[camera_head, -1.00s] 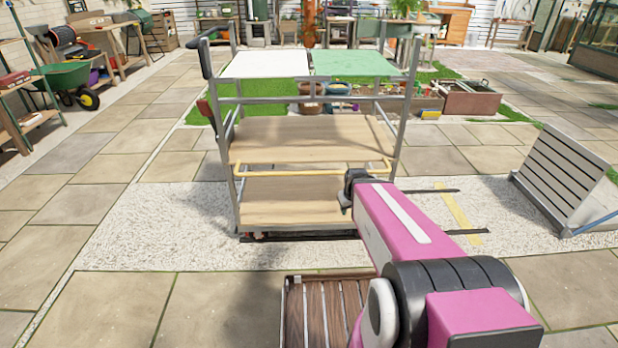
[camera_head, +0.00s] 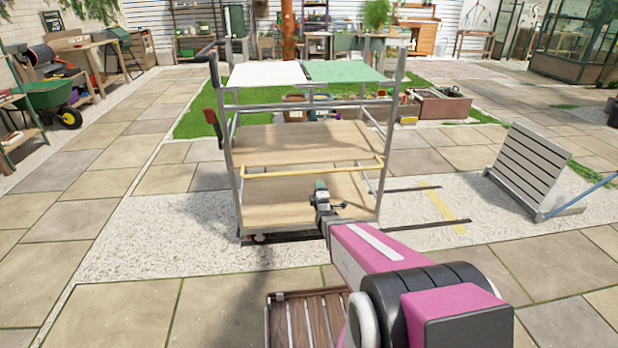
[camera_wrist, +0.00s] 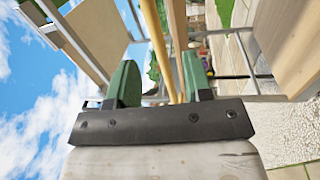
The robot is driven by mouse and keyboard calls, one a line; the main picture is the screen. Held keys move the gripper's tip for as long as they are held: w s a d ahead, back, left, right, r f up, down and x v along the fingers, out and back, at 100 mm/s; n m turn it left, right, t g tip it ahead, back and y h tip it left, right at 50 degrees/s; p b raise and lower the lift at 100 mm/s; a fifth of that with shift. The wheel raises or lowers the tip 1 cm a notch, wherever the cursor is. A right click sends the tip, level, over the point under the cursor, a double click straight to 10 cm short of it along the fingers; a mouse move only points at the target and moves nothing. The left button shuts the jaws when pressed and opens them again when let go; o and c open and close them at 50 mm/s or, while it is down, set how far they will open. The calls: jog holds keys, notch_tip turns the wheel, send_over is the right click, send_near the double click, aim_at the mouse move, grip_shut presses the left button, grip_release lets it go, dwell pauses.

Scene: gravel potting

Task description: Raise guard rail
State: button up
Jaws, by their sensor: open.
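My gripper (camera_head: 320,187) is in front of the cart, just below the rail in the head view. In the wrist view my gripper (camera_wrist: 160,82) is open, with its two green fingers apart. The yellow rail (camera_wrist: 156,45) shows in the gap between them. I cannot tell how deep it lies between the fingers, or whether they touch it.
The cart has wooden shelves (camera_head: 265,145) and a white and a green top panel (camera_head: 345,72). A slatted grey panel (camera_head: 528,165) leans at the right. A dark wooden slatted piece (camera_head: 300,318) lies near my arm.

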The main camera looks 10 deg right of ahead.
aim_at(314, 172)
jog(key=shift+n+t, duration=0.3)
jog(key=w, duration=0.3)
jog(key=w+r, duration=0.1)
jog(key=w, duration=0.3)
jog(key=w+r, duration=0.1)
jog(key=w, duration=0.2)
jog(key=shift+w+a+r, duration=0.15)
jog(key=shift+a+r, duration=0.05)
grip_shut()
